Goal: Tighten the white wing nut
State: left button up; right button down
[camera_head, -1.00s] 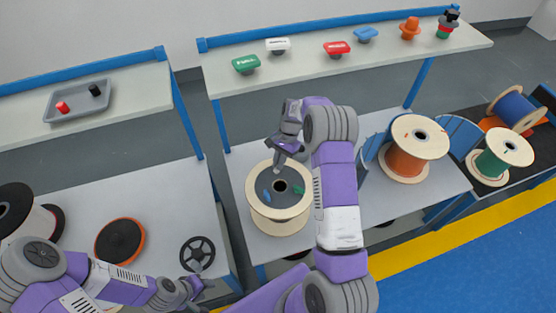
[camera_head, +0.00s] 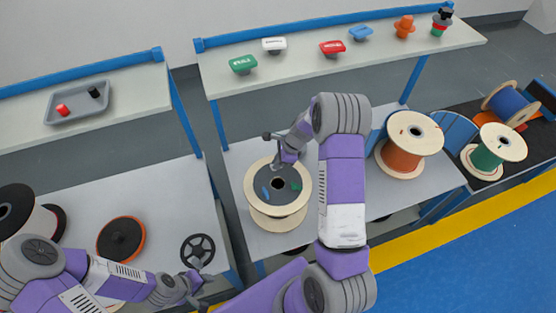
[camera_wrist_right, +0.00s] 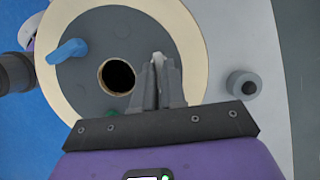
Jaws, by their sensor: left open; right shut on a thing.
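A wooden spool (camera_head: 277,217) with a dark top disc and central hole stands on the middle table. A blue wing nut (camera_head: 265,192) and a green wing nut (camera_head: 296,184) sit on its disc; both show in the right wrist view, blue (camera_wrist_right: 68,51) and green (camera_wrist_right: 112,114) partly hidden. My right gripper (camera_head: 277,164) is at the disc's far edge. In the right wrist view its fingers (camera_wrist_right: 159,78) are shut on the white wing nut (camera_wrist_right: 157,62), mostly hidden between them. My left gripper (camera_head: 200,277) is open and empty at the lower left, near a black handwheel.
The black handwheel (camera_head: 197,250) lies on the left table. A grey tray (camera_head: 78,102) is on the left shelf. Coloured knobs, including green (camera_head: 243,63) and white (camera_head: 274,44), line the back shelf. Orange (camera_head: 408,143) and green (camera_head: 497,147) cable spools stand at the right.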

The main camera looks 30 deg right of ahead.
jog(key=shift+s+a+f+m+t, duration=0.15)
jog(key=shift+s+m+t, duration=0.15)
jog(key=shift+m, duration=0.7)
jog(key=c, duration=1.1)
grip_release()
jog(key=shift+w, duration=0.15)
jog(key=shift+c, duration=0.2)
jog(key=shift+r, duration=0.55)
jog(key=p+v, duration=0.1)
jog(key=v, duration=0.5)
jog(key=shift+s+r+p, duration=0.25)
jog(key=shift+s+p, duration=0.05)
jog(key=shift+p, duration=0.1)
